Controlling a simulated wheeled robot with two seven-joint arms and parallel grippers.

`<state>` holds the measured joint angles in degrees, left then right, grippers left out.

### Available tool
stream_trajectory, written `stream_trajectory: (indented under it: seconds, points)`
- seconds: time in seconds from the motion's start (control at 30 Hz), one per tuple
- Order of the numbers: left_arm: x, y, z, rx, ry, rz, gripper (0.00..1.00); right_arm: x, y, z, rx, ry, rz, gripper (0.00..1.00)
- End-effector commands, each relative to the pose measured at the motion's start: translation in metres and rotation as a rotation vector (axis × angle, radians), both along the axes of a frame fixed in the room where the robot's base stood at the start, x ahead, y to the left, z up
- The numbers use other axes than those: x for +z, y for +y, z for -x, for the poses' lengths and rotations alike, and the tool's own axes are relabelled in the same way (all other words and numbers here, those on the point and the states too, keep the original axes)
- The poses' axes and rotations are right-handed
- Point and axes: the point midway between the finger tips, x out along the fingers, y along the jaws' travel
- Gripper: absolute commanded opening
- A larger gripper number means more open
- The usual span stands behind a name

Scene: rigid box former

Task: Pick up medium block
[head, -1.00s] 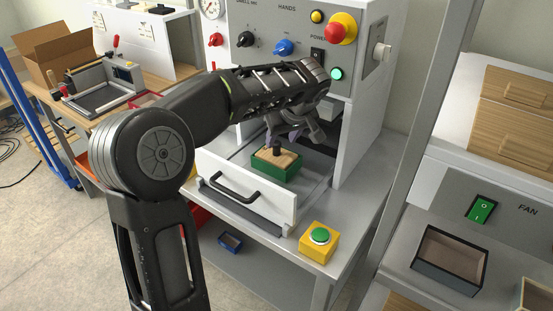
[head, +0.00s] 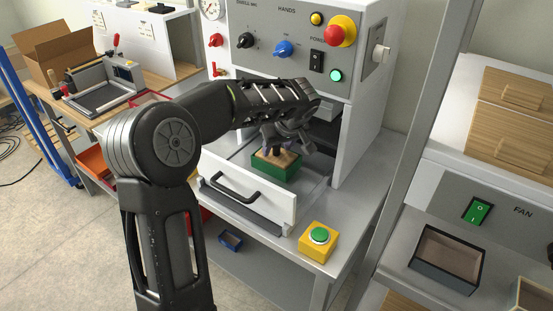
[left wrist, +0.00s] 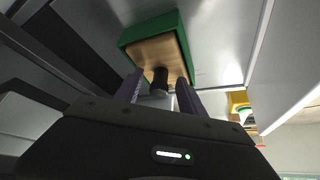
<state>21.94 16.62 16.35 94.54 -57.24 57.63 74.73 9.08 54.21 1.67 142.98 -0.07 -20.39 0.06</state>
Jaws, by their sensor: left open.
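The medium block is a wooden block (head: 283,160) with a dark knob on top, sitting inside a green box (head: 278,174) in the machine's open drawer. In the left wrist view the wooden face (left wrist: 160,52) fills the green box (left wrist: 184,45), and its dark knob (left wrist: 159,78) stands up toward me. My left gripper (head: 282,146) is open, just above the block, and hides the knob in the head view. In the left wrist view its two fingers (left wrist: 160,90) lie either side of the knob. Whether they touch it I cannot tell. My right gripper is not in view.
The drawer front (head: 245,193) with a black handle stands pulled out. A yellow box with a green button (head: 319,240) sits at the bench's front corner. The machine housing (head: 362,130) rises behind and right of my gripper. A small blue box (head: 231,240) is on the lower shelf.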

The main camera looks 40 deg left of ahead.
Motion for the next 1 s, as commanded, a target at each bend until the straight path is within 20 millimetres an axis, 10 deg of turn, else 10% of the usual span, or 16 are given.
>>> stream_trajectory:
  seconds: [0.7,1.0]
  points:
    - [0.0003,0.0000,0.0001,0.000,0.000,0.000,0.01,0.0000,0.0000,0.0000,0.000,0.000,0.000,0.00]
    - [0.0003,-0.0001,0.0000,0.000,0.000,0.000,0.00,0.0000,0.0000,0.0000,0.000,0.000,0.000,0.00]
